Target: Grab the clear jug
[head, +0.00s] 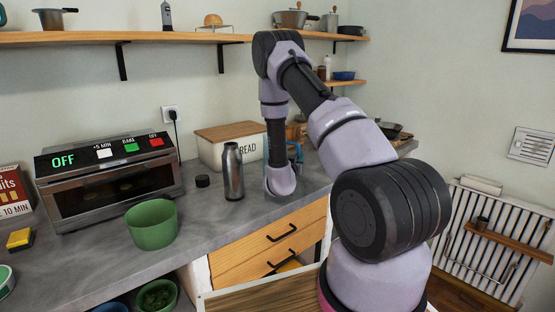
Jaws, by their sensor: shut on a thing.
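The bread box (213,152) is behind. A green bowl (152,226) and a toaster oven (108,185) are further left. A wooden shelf (190,38) runs above.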

